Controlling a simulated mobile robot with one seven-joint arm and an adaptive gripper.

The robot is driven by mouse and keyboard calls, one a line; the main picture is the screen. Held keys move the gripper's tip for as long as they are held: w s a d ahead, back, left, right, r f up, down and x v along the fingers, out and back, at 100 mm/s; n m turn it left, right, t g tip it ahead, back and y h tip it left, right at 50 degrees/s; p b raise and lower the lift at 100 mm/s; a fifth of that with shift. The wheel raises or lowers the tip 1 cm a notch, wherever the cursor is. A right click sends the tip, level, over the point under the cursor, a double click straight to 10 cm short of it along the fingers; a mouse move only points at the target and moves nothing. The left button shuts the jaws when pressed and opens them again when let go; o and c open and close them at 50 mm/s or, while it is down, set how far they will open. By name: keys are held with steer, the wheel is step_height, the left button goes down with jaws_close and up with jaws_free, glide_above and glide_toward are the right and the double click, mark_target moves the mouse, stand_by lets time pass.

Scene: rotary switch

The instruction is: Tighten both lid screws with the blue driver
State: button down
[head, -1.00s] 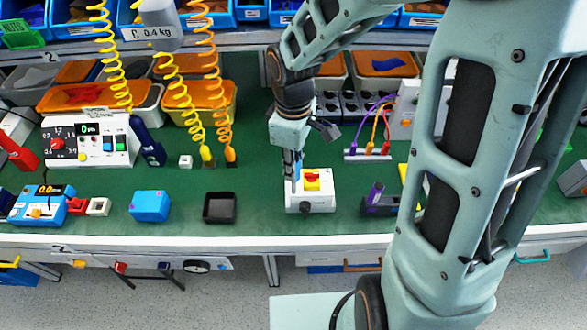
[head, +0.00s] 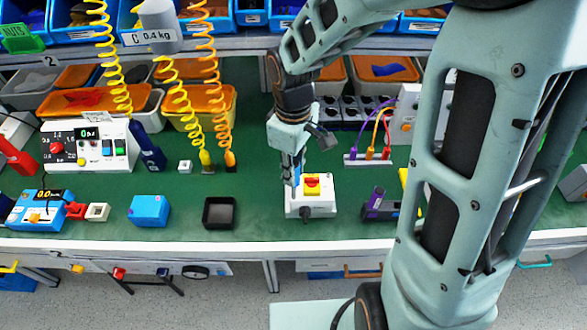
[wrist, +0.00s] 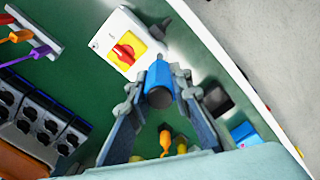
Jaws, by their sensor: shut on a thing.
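My gripper (head: 291,167) points down over the left side of a white switch box (head: 322,208) on the green bench. In the wrist view, my gripper (wrist: 158,94) is shut on the blue driver (wrist: 158,80), whose round end faces the camera. The box (wrist: 106,39) has a yellow plate with a red rotary knob (wrist: 123,53) on top. I cannot make out the two lid screws, nor whether the driver touches the lid.
A black tray (head: 219,226) and a blue block (head: 150,210) stand left of the box. A purple and black tool (head: 378,203) lies to its right. Coiled yellow and orange cords hang at the back left. The bench's front edge (head: 190,246) is close.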

steer(key=shift+f, duration=0.1)
steer(key=shift+f+m+b, duration=0.15)
steer(key=shift+m+b, duration=0.6)
steer(key=shift+m, duration=0.45)
steer(key=shift+r, duration=0.2)
steer(key=shift+r+p, duration=2.7)
steer(key=shift+r, duration=0.35)
